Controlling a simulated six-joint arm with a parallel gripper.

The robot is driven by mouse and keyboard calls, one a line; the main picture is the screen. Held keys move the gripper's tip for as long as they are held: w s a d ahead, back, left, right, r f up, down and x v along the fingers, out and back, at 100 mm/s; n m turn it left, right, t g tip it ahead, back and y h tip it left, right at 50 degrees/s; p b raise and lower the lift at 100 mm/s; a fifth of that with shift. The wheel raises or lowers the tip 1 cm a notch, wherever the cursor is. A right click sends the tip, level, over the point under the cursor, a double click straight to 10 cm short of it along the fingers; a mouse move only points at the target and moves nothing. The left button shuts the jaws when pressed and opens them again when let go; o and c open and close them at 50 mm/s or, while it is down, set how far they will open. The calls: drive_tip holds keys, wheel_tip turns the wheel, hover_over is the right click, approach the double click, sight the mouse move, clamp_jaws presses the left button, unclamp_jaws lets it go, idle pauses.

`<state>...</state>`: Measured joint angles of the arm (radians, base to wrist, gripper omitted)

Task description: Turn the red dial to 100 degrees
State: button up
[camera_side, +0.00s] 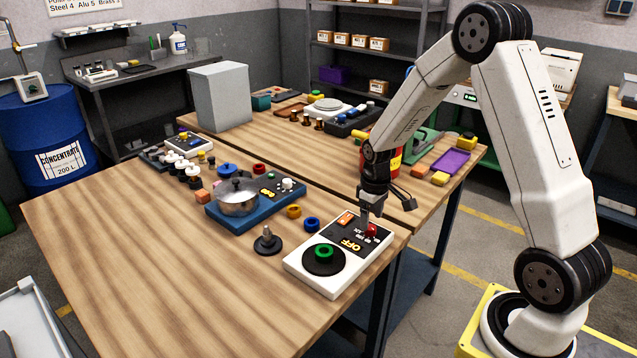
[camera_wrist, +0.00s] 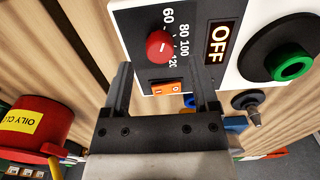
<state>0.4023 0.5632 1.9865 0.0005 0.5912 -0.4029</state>
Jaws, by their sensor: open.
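The red dial (camera_wrist: 160,46) is a round knob on the black face of a white control box (camera_side: 333,288), beside a printed scale with 60, 80, 100 and 120. It also shows in the side view (camera_side: 371,230). I cannot clearly tell which number the dial points at. My gripper (camera_wrist: 163,68) is open and empty, one finger to each side of the dial's column in the wrist view. The dial lies just past the fingertips, apart from them. In the side view my gripper (camera_side: 370,218) hangs just above the dial.
The box also has an orange rocker switch (camera_wrist: 166,88), an OFF display (camera_wrist: 218,43) and a green knob (camera_wrist: 291,64) on a black disc. A dark spindle-like part (camera_side: 267,241) and a pan on a blue base (camera_side: 213,217) stand to the left. The front-left tabletop is clear.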

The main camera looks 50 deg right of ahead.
sight(370, 230)
drive_tip(key=shift+f, duration=1.45)
clamp_jaws()
